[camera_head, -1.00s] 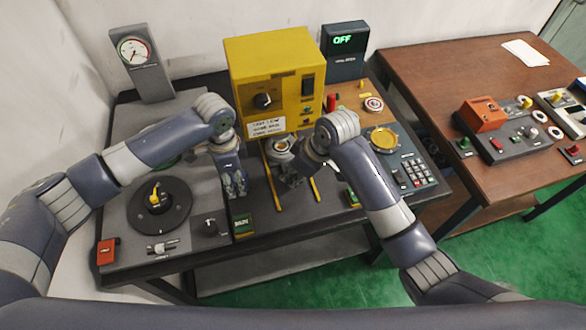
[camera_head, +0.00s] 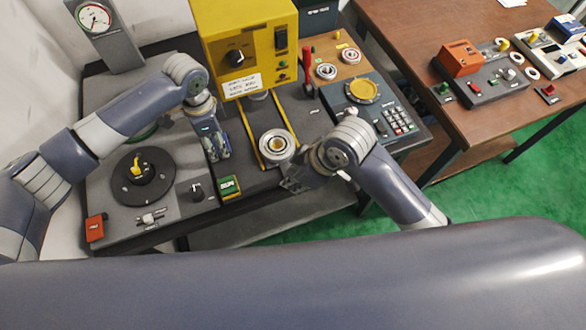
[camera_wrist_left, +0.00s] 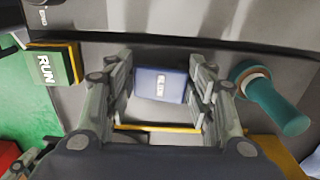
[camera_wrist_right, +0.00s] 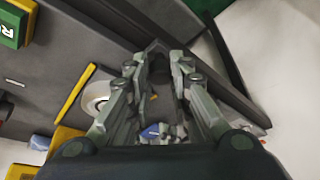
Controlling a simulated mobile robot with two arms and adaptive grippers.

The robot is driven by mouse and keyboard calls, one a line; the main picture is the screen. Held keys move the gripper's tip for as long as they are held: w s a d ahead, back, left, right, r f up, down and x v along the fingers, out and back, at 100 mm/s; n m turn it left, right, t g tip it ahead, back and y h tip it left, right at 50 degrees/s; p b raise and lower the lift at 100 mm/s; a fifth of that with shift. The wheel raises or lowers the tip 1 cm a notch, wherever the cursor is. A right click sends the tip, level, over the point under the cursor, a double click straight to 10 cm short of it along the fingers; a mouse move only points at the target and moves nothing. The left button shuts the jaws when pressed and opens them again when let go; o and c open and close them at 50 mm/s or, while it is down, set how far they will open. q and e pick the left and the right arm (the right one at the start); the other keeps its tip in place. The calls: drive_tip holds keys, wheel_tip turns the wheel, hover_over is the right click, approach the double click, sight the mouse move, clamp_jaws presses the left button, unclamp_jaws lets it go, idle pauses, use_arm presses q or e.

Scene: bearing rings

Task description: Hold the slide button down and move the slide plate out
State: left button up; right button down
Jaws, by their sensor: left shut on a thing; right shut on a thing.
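The blue slide button (camera_wrist_left: 160,86) sits between the fingers of my left gripper (camera_wrist_left: 158,68) in the left wrist view. In the head view this gripper (camera_head: 217,155) points down left of the rails, hiding the button. My right gripper (camera_head: 291,184) is shut at the near end of the dark slide plate (camera_head: 281,165). In the right wrist view its fingers (camera_wrist_right: 158,62) are close together around a dark part, and the exact contact is hard to see. A silver ring (camera_head: 266,139) lies on the plate between the yellow rails, in front of the yellow machine (camera_head: 226,36).
The green RUN button (camera_head: 231,187) is near the front edge. A black dial (camera_head: 143,176) with a yellow knob is at left. A red lever (camera_head: 309,83), rings and a keypad (camera_head: 396,119) are at right. A brown table (camera_head: 420,40) stands beyond.

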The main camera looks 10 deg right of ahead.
use_arm(q)
drive_tip(key=shift+a+f, duration=0.1)
use_arm(e)
drive_tip(key=shift+s, duration=0.1)
use_arm(q)
drive_tip(key=shift+s, duration=0.1)
use_arm(e)
drive_tip(key=c, duration=1.5)
unclamp_jaws()
drive_tip(key=shift+d, duration=0.1)
drive_tip(key=shift+o, duration=0.2)
drive_tip(key=v, duration=1.2)
use_arm(q)
drive_tip(key=o, duration=1.1)
